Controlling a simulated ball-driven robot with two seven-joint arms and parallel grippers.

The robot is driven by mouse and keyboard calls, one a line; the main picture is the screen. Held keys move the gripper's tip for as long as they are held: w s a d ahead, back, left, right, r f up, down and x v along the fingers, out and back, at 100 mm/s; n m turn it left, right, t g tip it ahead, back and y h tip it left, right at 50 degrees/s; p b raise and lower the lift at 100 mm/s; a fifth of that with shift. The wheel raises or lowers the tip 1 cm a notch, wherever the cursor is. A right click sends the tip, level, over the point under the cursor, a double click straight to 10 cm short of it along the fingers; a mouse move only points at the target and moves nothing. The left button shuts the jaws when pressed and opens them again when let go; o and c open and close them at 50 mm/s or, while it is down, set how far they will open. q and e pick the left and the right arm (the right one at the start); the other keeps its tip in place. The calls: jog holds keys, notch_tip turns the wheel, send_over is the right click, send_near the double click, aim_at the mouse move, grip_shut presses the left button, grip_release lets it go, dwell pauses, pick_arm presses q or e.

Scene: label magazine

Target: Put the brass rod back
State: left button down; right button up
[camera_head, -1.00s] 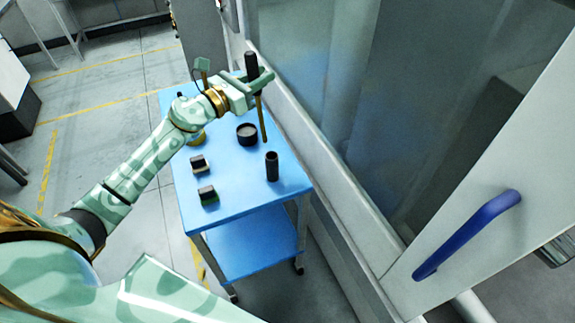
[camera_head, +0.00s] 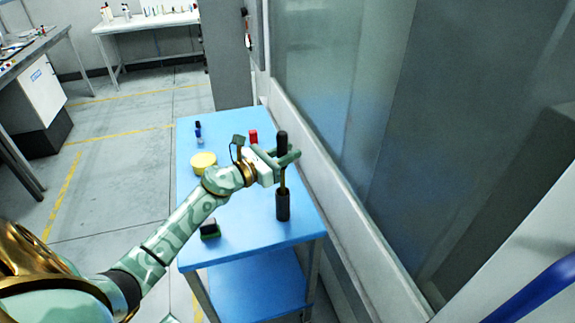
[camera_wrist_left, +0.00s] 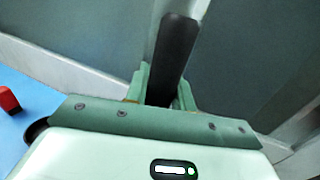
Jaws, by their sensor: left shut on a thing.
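The brass rod (camera_head: 283,178) has a thick black handle (camera_head: 282,142) and hangs roughly upright. My left gripper (camera_head: 285,157) is shut on it around the lower part of the handle. In the left wrist view, the black handle (camera_wrist_left: 174,52) rises between the fingers of my left gripper (camera_wrist_left: 160,92). A dark upright tube (camera_head: 283,207) stands on the blue cart below the gripper. The rod's lower end meets the tube's mouth in the head view; I cannot tell how far inside it is. My right gripper is not in view.
The blue cart top (camera_head: 250,228) also carries a black block (camera_head: 210,229), a yellow round thing (camera_head: 203,162), a red block (camera_head: 253,136) and small blue items (camera_head: 198,132). A glass-panelled wall (camera_head: 340,90) runs close along the cart's right side.

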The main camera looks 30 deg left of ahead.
pick_arm(q)
notch_tip(320, 180, down, 2)
jog(key=shift+f, duration=0.1)
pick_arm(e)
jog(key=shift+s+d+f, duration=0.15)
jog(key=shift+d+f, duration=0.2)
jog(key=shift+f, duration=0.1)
pick_arm(q)
jog(key=c, duration=1.2)
grip_release()
jog(key=shift+o, duration=0.2)
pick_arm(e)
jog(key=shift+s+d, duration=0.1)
pick_arm(q)
jog(key=b+v, duration=0.1)
jog(key=v, duration=1.1)
jog(key=shift+b, duration=0.4)
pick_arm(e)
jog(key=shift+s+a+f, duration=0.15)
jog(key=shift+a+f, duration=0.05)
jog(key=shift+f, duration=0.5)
